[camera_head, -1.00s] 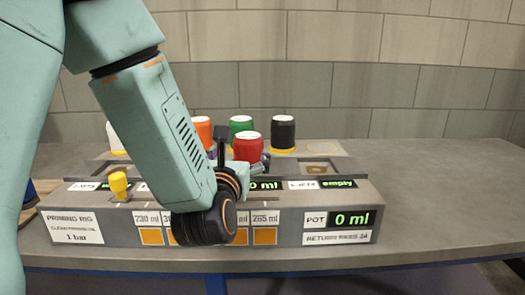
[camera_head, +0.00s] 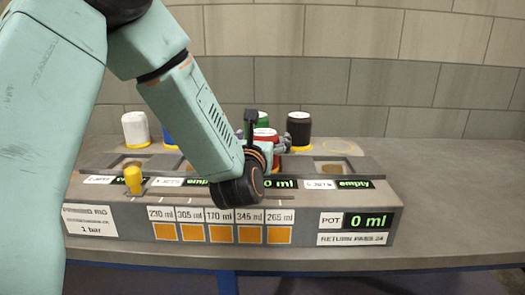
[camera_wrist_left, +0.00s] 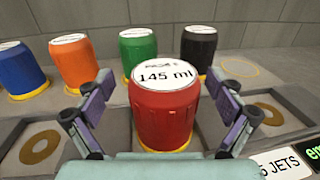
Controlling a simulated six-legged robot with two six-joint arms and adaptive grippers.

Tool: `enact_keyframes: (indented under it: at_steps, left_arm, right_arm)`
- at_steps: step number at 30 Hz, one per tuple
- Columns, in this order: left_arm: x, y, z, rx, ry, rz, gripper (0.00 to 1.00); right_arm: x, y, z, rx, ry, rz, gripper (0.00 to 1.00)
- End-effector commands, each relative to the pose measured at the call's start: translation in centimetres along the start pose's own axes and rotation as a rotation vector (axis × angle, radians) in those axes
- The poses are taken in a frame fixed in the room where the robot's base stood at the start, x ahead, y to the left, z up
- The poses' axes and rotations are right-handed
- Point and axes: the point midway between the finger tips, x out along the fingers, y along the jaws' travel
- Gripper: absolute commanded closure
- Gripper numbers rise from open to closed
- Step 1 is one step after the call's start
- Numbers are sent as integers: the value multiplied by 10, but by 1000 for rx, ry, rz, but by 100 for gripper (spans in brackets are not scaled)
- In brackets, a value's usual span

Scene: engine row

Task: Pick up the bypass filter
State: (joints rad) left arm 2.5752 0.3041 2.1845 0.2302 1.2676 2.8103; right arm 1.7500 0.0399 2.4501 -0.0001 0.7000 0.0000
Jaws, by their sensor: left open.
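A red canister (camera_wrist_left: 163,105) with a white top reading 145 ml stands upright in the middle of the left wrist view. In the head view the red canister (camera_head: 265,134) shows partly behind my left wrist. No readable label names the bypass filter. My right gripper is not in view.
Behind stand blue (camera_wrist_left: 22,70), orange (camera_wrist_left: 74,61), green (camera_wrist_left: 138,49) and black (camera_wrist_left: 198,47) canisters. A white one (camera_head: 135,129) stands at left. A yellow knob (camera_head: 133,180) rises from the grey rig (camera_head: 300,228). The bench right of the rig is clear.

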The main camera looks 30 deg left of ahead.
Motion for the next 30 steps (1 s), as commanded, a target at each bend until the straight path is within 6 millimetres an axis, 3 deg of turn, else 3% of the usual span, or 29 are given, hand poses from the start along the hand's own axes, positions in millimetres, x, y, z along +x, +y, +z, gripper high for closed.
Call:
enact_keyframes:
  at_steps: [6, 30]
  left_arm:
    - [2, -1, 0, 1, 0, -2, 7]
    - [2, -1, 0, 1, -1, -1, 75]
  right_arm:
    - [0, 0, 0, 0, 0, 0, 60]
    - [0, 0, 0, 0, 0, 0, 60]
